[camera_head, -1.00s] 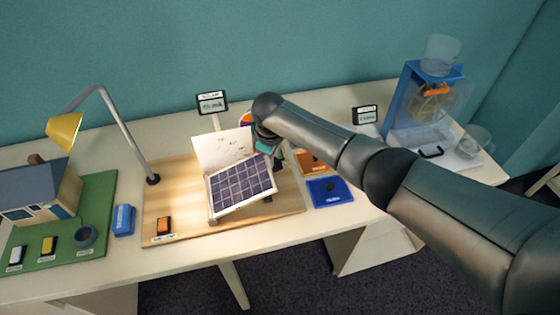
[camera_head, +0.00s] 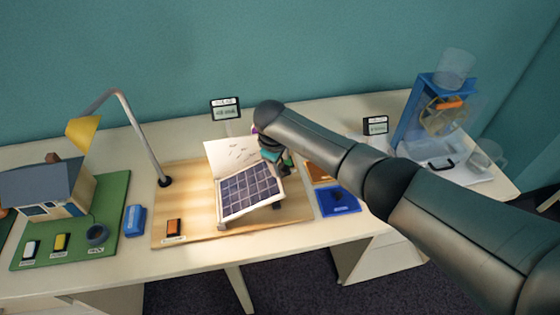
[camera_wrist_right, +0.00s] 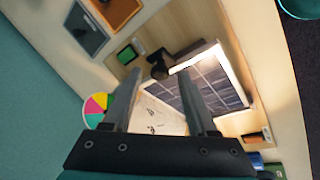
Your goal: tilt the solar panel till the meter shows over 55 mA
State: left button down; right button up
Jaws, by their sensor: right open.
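The solar panel (camera_head: 250,189), a dark blue grid in a white frame, sits tilted on the wooden board (camera_head: 190,207). The meter (camera_head: 225,109) stands behind it, its reading too blurred to make out. My right gripper (camera_head: 279,166) is at the panel's right edge, partly hidden by my arm. In the right wrist view its two fingers (camera_wrist_right: 160,76) are open, with a dark knob (camera_wrist_right: 160,63) beside the panel (camera_wrist_right: 212,85) showing between their tips. Whether they touch it, I cannot tell. My left gripper is not in view.
A yellow lamp (camera_head: 83,133) on a bent stand is left of the panel. An orange switch (camera_head: 174,227) is at the board's front. A blue tray (camera_head: 337,200) lies to the right. A model house (camera_head: 42,190) stands far left, a blue water apparatus (camera_head: 416,113) far right.

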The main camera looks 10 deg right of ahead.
jog(key=p+v, duration=0.1)
jog(key=v, duration=1.4)
jog(key=shift+r, duration=0.1)
